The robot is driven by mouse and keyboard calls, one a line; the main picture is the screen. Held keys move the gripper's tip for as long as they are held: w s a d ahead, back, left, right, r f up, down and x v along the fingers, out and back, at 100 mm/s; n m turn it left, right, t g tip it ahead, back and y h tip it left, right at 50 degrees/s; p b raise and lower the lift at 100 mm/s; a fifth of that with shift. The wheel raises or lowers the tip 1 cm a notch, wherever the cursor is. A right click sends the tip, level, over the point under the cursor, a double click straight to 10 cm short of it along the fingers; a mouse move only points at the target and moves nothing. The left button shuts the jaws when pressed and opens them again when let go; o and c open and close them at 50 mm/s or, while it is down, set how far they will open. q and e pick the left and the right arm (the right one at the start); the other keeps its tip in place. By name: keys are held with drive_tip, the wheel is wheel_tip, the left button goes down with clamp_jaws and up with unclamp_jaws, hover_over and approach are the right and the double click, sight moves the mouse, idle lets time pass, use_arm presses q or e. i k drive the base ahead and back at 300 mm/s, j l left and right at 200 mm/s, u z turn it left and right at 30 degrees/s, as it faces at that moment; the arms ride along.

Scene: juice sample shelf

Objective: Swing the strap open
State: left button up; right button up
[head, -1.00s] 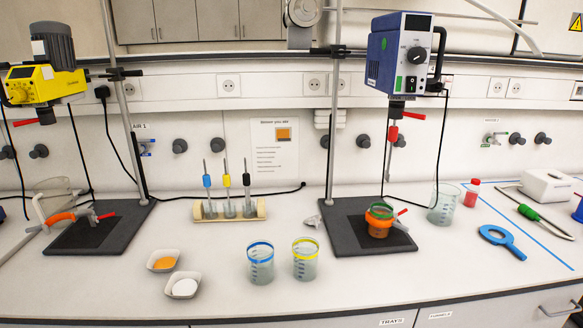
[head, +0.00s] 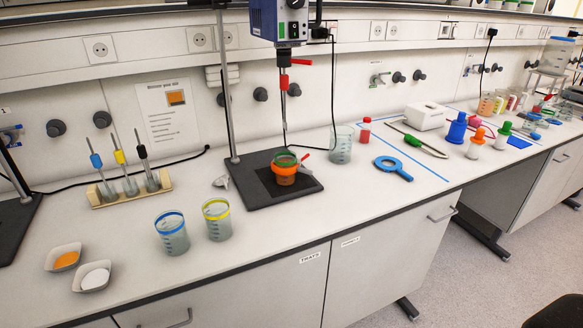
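An orange strap (head: 284,172) goes around a green-rimmed beaker (head: 286,155) on the black base plate (head: 255,187) of the stirrer stand. A small red lever (head: 306,156) sticks out at the strap's right side. The strap looks closed around the beaker, but it is too small to make out its fastening. The blue stirrer (head: 278,22) hangs above on the stand rod, with red parts on its shaft. Neither of my grippers is in view.
Blue-banded (head: 172,236) and yellow-banded (head: 217,222) beakers stand front left. The counter in front of the ring tool is clear. More bottles stand farther right.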

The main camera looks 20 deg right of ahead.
sight(279, 170)
drive_tip(key=i+l+z, duration=0.15)
drive_tip(key=l, duration=0.2)
drive_tip(key=i+l+z, duration=0.1)
drive_tip(key=l, duration=0.25)
drive_tip(key=i+l+z, duration=0.25)
drive_tip(key=l, duration=0.4)
drive_tip(key=i, duration=0.1)
